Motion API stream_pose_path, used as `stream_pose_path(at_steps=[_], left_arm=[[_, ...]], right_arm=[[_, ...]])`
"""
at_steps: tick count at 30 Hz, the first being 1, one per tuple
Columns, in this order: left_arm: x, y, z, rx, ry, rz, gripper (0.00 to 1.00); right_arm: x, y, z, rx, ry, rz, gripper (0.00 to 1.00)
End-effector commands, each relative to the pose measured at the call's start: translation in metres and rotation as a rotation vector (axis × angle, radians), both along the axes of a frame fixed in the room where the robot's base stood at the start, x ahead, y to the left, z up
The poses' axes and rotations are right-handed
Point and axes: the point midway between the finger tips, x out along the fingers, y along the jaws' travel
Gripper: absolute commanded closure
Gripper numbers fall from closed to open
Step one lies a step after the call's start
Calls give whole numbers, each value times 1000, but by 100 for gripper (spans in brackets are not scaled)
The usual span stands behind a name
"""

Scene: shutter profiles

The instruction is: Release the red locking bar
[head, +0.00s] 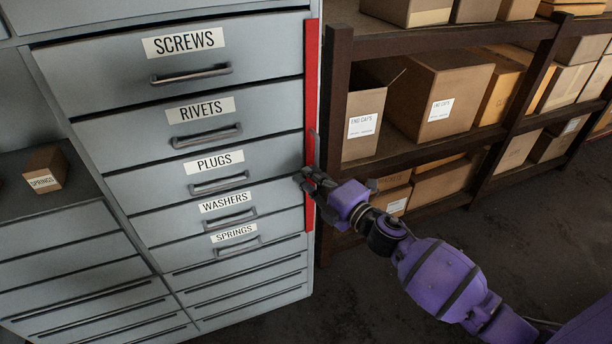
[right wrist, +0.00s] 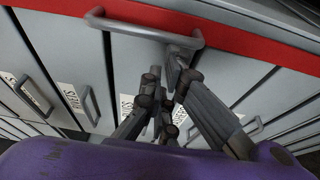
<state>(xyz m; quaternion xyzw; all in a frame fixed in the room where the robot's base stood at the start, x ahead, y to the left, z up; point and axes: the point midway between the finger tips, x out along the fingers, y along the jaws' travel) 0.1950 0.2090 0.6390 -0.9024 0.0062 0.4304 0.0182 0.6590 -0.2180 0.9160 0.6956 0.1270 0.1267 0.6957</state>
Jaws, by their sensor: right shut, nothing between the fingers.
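The red locking bar (head: 311,80) stands upright along the right front edge of the grey drawer cabinet. It crosses the top of the right wrist view (right wrist: 245,38), with a grey handle (right wrist: 140,31) on its face. My right gripper (head: 308,182) is shut and empty at the bar, level with the lower part of the handle. In the right wrist view the closed fingers (right wrist: 172,80) overlap one end of the handle; I cannot tell whether they touch it. The gripper hides part of the bar in the head view. My left gripper is not in view.
Labelled drawers, including SCREWS (head: 185,42) and PLUGS (head: 214,162), are closed. A dark wooden shelf (head: 430,40) with cardboard boxes (head: 430,95) stands close to the right. A small SPRINGS box (head: 45,168) sits on a ledge at left. Dark floor (head: 480,240) is open at right.

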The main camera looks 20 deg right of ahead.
Motion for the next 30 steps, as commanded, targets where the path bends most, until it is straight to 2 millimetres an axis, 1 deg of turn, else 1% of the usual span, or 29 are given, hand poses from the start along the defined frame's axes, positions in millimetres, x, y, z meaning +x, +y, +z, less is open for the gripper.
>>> stream_pose_path(at_steps=[1,5,9,12,18,27,30], left_arm=[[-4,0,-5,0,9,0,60],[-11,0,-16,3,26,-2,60],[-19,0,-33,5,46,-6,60],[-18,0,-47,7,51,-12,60],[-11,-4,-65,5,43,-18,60],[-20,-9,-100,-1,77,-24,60],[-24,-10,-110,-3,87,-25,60]], right_arm=[[0,-8,-3,-11,2,52,100],[-3,-14,-4,-6,3,161,100],[-6,-25,-7,-9,4,278,100],[-8,-33,-7,-7,4,366,100],[-9,-46,-6,-6,2,515,100],[-6,-66,-4,-3,-1,742,100],[-6,-72,-4,-1,1,757,100]])
